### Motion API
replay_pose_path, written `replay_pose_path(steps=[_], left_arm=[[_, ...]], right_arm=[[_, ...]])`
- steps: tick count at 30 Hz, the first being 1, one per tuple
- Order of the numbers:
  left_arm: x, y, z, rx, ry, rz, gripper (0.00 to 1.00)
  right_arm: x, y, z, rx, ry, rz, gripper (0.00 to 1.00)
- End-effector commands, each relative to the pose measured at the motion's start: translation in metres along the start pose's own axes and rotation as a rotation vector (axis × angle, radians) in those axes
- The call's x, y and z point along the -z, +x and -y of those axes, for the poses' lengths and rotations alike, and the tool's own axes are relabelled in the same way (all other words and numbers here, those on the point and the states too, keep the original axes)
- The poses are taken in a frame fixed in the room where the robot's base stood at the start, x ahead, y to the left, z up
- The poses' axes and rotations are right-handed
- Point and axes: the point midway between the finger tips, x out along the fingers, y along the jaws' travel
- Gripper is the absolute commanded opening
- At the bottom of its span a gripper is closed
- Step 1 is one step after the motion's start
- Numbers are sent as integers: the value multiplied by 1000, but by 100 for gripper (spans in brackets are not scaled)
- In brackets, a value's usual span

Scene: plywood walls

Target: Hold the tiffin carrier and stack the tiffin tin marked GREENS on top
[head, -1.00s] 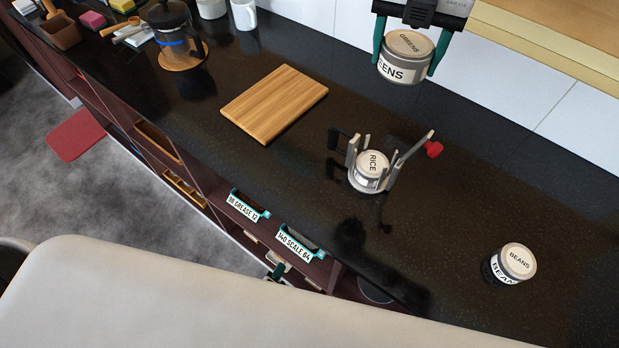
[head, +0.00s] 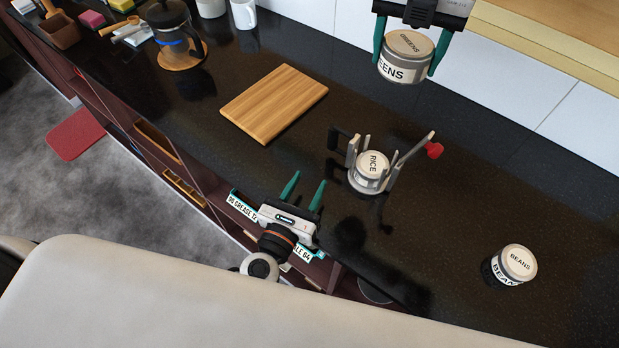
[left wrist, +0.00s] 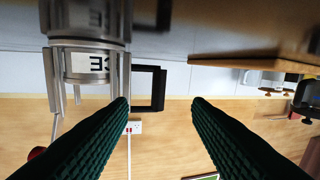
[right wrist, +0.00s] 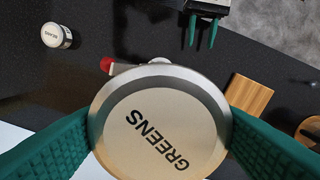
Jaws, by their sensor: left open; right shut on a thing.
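The tiffin carrier (head: 354,184) stands on the black counter, with a black handle (head: 342,141) on its left and a red-tipped lever (head: 433,150) swung out to the right. A tin marked RICE (head: 372,165) sits inside it. My right gripper (head: 404,62) is shut on the GREENS tin (head: 408,66), held above the counter up and right of the carrier; its lid fills much of the right wrist view (right wrist: 158,125). My left gripper (head: 305,190) is open and empty at the counter's front edge, left of the carrier. The left wrist view shows the carrier (left wrist: 125,75) and handle (left wrist: 160,88) left of centre.
A BEANS tin (head: 517,263) stands on the counter at the right. A wooden board (head: 274,103) lies left of the carrier. A French press (head: 174,35) and mugs (head: 243,13) stand farther left. A wooden cabinet (head: 560,35) overhangs at upper right. Counter between carrier and BEANS is clear.

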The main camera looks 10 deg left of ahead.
Motion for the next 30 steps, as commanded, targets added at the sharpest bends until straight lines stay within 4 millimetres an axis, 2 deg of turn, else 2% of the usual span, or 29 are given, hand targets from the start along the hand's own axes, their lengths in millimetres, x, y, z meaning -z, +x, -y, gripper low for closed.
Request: replay_pose_path(steps=[1, 8, 21, 25, 30], left_arm=[[2, 8, 0, -7, 29, -11, 45], [3, 31, 0, -17, 74, -24, 45], [6, 111, -1, -17, 70, -23, 45], [5, 126, -1, -17, 70, -22, 45], [5, 136, -2, -17, 69, -20, 45]], right_arm=[[0, -1, 0, 1, 0, -1, 37], [0, -1, 0, 1, 0, -1, 37], [0, -1, 0, 1, 0, -1, 37], [0, -1, 0, 1, 0, -1, 37], [0, -1, 0, 1, 0, -1, 37]])
